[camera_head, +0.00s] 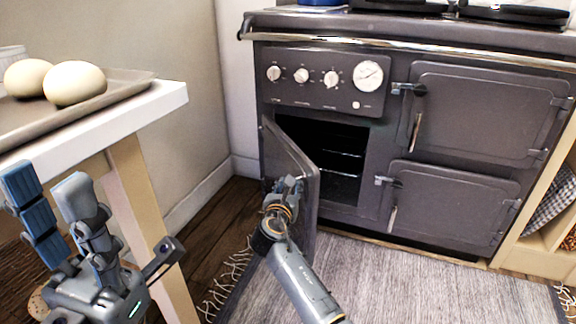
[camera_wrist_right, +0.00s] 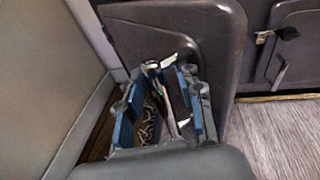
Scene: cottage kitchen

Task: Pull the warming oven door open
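The warming oven door (camera_head: 292,158) is on the left of the dark grey range and stands swung partway out from its left side. The oven opening (camera_head: 338,146) shows a dark inside with wire racks. My right gripper (camera_head: 285,190) is at the door's outer face, mostly hidden in the head view. In the right wrist view, its blue-padded fingers (camera_wrist_right: 160,95) stand apart with the light metal door handle (camera_wrist_right: 168,98) between them; a gap shows beside the handle. My left gripper (camera_head: 55,200) is open and empty beside the table, away from the oven.
A white-topped table (camera_head: 172,98) at the left carries a tray (camera_head: 130,82) with two round buns. Two closed doors (camera_head: 478,112) fill the range's right side. A fringed rug (camera_head: 420,285) covers the clear floor in front.

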